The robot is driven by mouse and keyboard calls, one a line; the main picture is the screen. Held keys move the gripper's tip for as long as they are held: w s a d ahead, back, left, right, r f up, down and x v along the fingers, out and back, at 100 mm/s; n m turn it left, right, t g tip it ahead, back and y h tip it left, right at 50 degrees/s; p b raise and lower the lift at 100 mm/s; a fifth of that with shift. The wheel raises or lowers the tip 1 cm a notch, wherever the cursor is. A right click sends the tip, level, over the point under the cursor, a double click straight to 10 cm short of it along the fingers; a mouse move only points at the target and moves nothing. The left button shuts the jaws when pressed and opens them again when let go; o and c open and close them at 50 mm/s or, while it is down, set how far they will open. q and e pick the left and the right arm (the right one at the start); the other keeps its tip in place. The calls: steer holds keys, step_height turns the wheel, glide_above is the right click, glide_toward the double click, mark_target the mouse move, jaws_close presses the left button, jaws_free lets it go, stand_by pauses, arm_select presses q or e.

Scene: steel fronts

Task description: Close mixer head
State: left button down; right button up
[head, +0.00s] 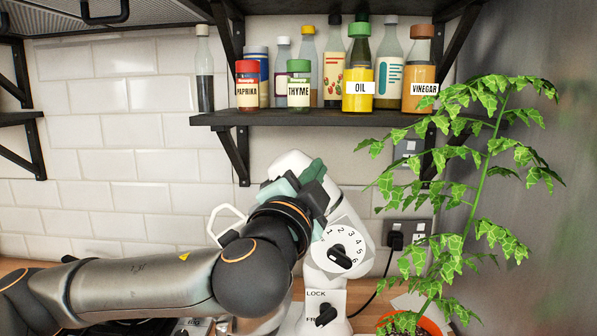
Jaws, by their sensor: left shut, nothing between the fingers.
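The white stand mixer (359,268) stands on the counter in the middle of the head view, partly behind my left arm. Its numbered speed dial (341,250) faces me, and a LOCK/FREE knob (326,314) sits below it. The mixer head (291,160) shows as a white rounded top behind my gripper. Its exact tilt is hard to tell because my arm covers much of it. My left gripper (303,180) is shut and empty, in front of the upper mixer head; contact cannot be told. A white handle (226,213) shows left of my wrist. My right gripper is out of view.
A dark shelf (310,118) above holds several bottles and jars, including the oil (357,89) and vinegar (420,75). A leafy potted plant (487,190) stands close on the right. A plugged-in cable (386,270) runs beside the mixer. White tiles back the counter.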

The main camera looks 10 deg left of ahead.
arm_select(q)
steer(key=shift+w+a+f+p, duration=0.15)
steer(key=shift+w+a+f, duration=0.15)
steer(key=shift+a, duration=0.2)
steer(key=shift+w+a+f+p, duration=0.2)
steer(key=shift+a+f, duration=0.15)
steer(key=shift+a, duration=0.2)
steer(key=shift+w+a+f+p, duration=0.2)
steer(key=shift+a+f, duration=0.1)
steer(key=shift+a, duration=0.2)
steer(key=shift+f, duration=0.1)
